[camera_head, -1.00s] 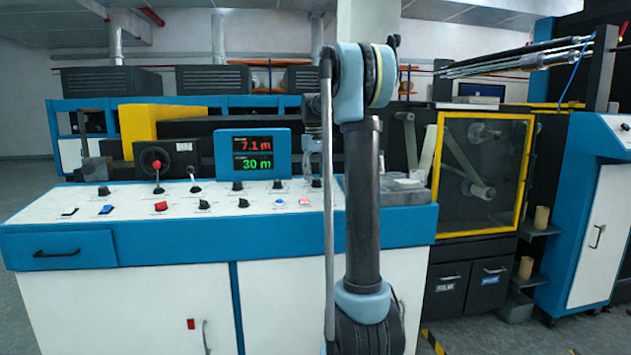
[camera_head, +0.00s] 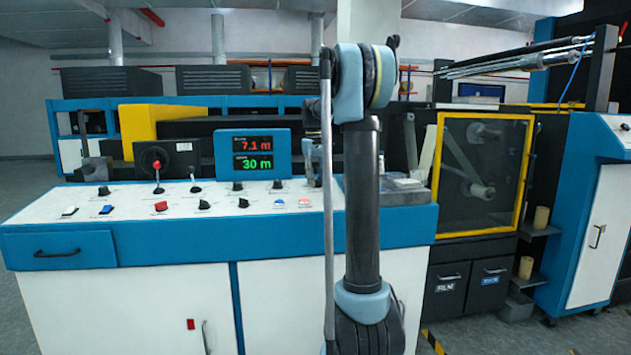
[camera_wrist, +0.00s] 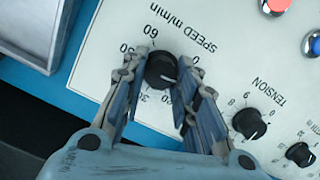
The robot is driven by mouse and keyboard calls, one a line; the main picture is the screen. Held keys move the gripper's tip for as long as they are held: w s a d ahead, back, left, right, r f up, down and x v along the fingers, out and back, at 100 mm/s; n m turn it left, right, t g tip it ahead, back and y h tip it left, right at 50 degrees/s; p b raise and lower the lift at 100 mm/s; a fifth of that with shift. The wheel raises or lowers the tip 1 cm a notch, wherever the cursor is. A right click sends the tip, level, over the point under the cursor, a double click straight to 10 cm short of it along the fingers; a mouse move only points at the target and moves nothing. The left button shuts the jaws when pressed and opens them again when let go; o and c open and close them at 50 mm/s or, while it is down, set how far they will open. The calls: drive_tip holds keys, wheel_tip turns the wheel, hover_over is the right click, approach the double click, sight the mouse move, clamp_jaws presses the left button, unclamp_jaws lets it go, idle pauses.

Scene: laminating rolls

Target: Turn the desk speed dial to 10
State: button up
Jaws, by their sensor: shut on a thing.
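The speed dial (camera_wrist: 161,69) is a round black knob on the white control panel, below the lettering SPEED m/min. In the wrist view my gripper (camera_wrist: 166,72) has a finger on each side of the knob and is shut on it. A small white mark shows at the knob's lower right. The numbers 60, 50, 30 and 0 can be read around it; the fingers cover part of the scale. In the head view my gripper (camera_head: 314,163) is down at the desk's right part, partly behind my arm. The display (camera_head: 252,153) reads 7.1 m in red and 30 m in green.
The tension dial (camera_wrist: 249,124) and a smaller black knob (camera_wrist: 300,154) lie close to the right finger. Red and blue buttons are near the top right. A metal tray (camera_wrist: 40,30) lies at the left. The white desk (camera_head: 150,195) carries several switches and levers.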

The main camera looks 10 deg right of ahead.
sight(316, 179)
drive_tip(key=shift+f+m, duration=0.1)
drive_tip(key=shift+m, duration=0.8)
drive_tip(key=o, duration=1.1)
drive_tip(key=shift+c, duration=0.2)
wheel_tip(316, 179, up, 12)
drive_tip(key=shift+a, duration=0.1)
